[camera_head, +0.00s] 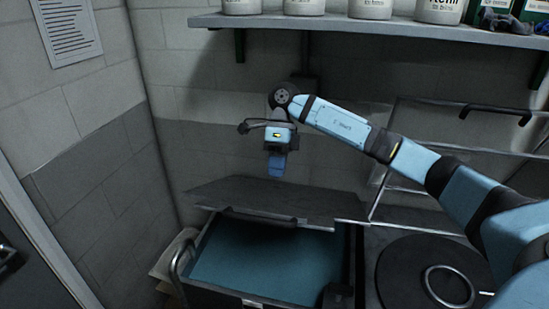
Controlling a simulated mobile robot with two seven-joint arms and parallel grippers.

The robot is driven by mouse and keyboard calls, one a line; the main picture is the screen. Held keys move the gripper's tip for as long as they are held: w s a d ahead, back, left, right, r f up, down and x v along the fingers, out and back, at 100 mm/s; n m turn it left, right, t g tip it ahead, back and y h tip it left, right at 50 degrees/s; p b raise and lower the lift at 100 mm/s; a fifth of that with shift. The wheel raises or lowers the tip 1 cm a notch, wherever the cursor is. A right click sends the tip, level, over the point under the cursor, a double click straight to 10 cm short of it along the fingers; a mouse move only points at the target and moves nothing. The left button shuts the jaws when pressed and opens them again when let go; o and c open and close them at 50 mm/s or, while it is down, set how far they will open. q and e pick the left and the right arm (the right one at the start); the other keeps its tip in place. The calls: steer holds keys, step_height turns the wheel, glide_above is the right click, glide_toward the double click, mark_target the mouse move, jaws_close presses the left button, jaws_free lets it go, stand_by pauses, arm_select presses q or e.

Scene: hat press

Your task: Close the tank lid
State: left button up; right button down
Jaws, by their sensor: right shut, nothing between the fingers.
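The tank (345,265) stands low in the middle of the view, open at the top, with a flat blue-green surface inside. A dark grey panel (225,192), which looks like the tank lid, is raised along the tank's back edge. A dark bar, perhaps a handle, runs along the panel's lower edge. My right gripper (277,175) reaches in from the right and points down. It is shut and empty, and in the picture it overlaps the panel's upper edge; I cannot tell whether they touch. My left gripper is not in view.
A round dark plate with a metal ring (450,284) lies right of the tank, near a clear-sided frame with a black handle (496,109). A shelf (380,27) with several pots crosses above. A curved metal rail (178,262) stands at the tank's left side.

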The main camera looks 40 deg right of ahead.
mark_target(270, 216)
steer(key=p+x, duration=0.2)
steer(key=x, duration=0.7)
steer(key=shift+w, duration=0.1)
steer(key=shift+a+f, duration=0.15)
steer(key=shift+f, duration=0.1)
steer(key=shift+f, duration=0.15)
steer(key=shift+t+h, duration=0.6)
steer(key=b+x, duration=1.2)
steer(key=x, duration=0.8)
steer(key=shift+s+f, duration=0.25)
steer(key=shift+f, duration=0.05)
steer(key=shift+a, duration=0.1)
steer(key=shift+r, duration=0.15)
